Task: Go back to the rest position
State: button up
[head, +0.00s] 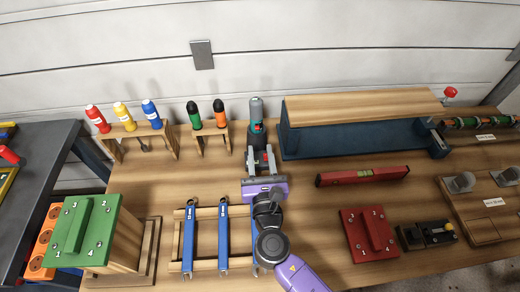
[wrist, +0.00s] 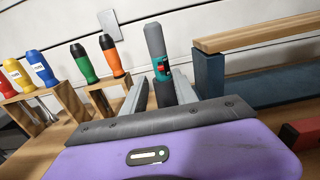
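My gripper (head: 261,158) is over the middle of the workbench, and its purple body points away from me toward the wall. Its two fingers are apart with nothing visibly held between them; they also show in the wrist view (wrist: 160,90). A grey and teal tool with a red part (head: 256,115) stands upright just beyond the fingertips. In the wrist view that tool (wrist: 157,55) shows behind and between the fingers, and its lower end is partly hidden. I cannot tell whether the fingers touch it.
A wooden rack (head: 167,140) with several coloured screwdrivers stands at the back left. A blue vise with a wooden board (head: 360,104) is at the back right. A red level (head: 362,176), a red block (head: 368,235), blue clamps (head: 223,235) and a green numbered block (head: 88,230) surround my arm.

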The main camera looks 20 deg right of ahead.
dwell(0.4)
jog(key=s+a+m+y, duration=0.2)
jog(key=s+m+y, duration=0.2)
jog(key=s+m, duration=0.3)
jog(key=s+a+m+y, duration=0.3)
jog(key=s+m, duration=0.1)
jog(key=m, duration=0.5)
jog(key=s+d+r+m, duration=0.2)
jog(key=s+m, duration=0.3)
jog(key=s, duration=0.3)
jog(key=s+d+r+m+g+h, duration=0.1)
jog(key=s+d+r+m, duration=0.1)
jog(key=s+m, duration=0.4)
jog(key=s+d+r+m+g, duration=0.1)
jog(key=s+d+r+m, duration=0.2)
jog(key=s, duration=0.8)
jog(key=shift+d+m, duration=0.3)
jog(key=shift+m, duration=0.9)
